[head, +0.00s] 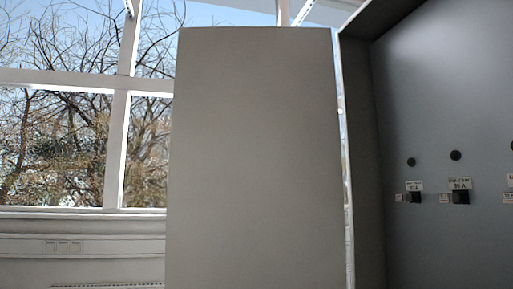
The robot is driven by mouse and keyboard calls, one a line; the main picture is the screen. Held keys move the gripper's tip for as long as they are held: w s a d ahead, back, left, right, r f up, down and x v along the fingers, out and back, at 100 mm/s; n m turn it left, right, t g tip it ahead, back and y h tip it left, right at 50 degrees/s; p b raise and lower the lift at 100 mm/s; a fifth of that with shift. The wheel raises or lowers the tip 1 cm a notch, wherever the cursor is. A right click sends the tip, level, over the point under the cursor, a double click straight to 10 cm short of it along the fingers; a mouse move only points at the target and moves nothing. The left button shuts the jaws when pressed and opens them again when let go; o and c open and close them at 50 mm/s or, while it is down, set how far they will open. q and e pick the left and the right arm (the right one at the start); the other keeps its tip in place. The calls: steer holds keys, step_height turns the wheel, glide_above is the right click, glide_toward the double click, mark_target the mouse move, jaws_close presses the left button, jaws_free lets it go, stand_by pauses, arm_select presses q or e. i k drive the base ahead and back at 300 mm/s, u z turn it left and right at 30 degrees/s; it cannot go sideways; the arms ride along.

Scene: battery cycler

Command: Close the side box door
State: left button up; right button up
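The side box door (255,160) is a flat, plain grey panel in the middle of the head view. It stands open, swung out to the left of the box, and its lower edge is out of view. The box (362,160) is a dark grey cabinet on the right, with its open front showing an inner panel (440,110). A thin bright gap shows between the door's right edge and the box's frame. No handle shows on the door face. Neither of my grippers is in view.
Black knobs and small labelled switches (460,197) sit on the inner panel. Behind the door are a white-framed window (116,150) and a pale wall ledge (80,245). The space left of the door looks free.

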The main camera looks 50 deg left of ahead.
mark_target(255, 198)
steer(key=k, duration=0.8)
steer(key=u, duration=2.5)
steer(key=i, duration=4.8)
steer(key=z, duration=4.2)
steer(key=i, duration=1)
steer(key=u, duration=0.05)
